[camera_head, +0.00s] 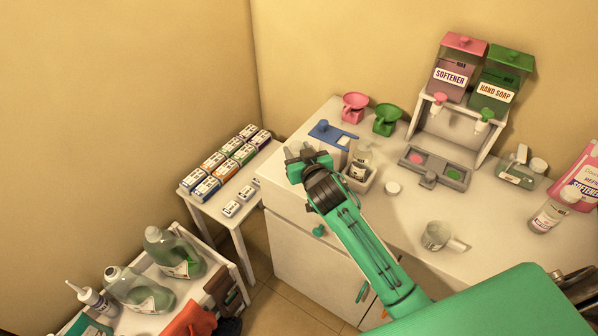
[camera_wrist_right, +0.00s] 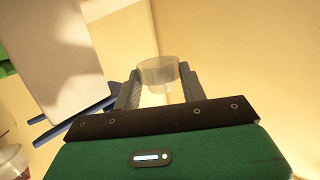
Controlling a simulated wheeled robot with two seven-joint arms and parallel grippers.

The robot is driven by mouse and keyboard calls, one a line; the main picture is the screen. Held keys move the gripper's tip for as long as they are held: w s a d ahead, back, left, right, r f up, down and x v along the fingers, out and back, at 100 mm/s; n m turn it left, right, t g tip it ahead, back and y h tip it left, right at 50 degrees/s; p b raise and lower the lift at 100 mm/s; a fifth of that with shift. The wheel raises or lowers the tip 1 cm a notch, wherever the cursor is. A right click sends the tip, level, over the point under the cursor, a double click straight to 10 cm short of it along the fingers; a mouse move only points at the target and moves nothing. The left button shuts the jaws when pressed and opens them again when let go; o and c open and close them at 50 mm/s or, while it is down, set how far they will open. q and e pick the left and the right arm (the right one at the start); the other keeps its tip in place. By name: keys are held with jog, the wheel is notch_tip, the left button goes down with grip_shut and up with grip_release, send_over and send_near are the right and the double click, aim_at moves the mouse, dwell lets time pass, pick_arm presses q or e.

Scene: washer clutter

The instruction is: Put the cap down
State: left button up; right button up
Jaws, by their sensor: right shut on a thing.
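My right gripper (camera_head: 300,152) is above the left end of the white counter (camera_head: 405,222), by the blue scale. In the right wrist view, the right gripper (camera_wrist_right: 158,88) is shut on a clear, cup-like cap (camera_wrist_right: 158,72), with one finger on each side of it. The cap looks roughly upright and empty. In the head view I cannot make out the cap clearly at the fingertips. The surface under it is hard to judge. My left gripper is not in view.
Near the gripper are the blue scale (camera_head: 326,130) and an open bottle (camera_head: 361,163) in a white holder.

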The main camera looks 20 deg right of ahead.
notch_tip(320, 180, down, 5)
jog(key=shift+f, duration=0.1)
notch_tip(320, 180, down, 4)
jog(key=shift+r, duration=0.2)
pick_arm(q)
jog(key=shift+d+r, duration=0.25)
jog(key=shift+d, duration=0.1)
pick_arm(e)
jog(key=shift+f, duration=0.2)
jog(key=o, duration=0.9)
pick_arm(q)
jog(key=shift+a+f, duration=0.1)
pick_arm(e)
jog(key=shift+o, duration=0.2)
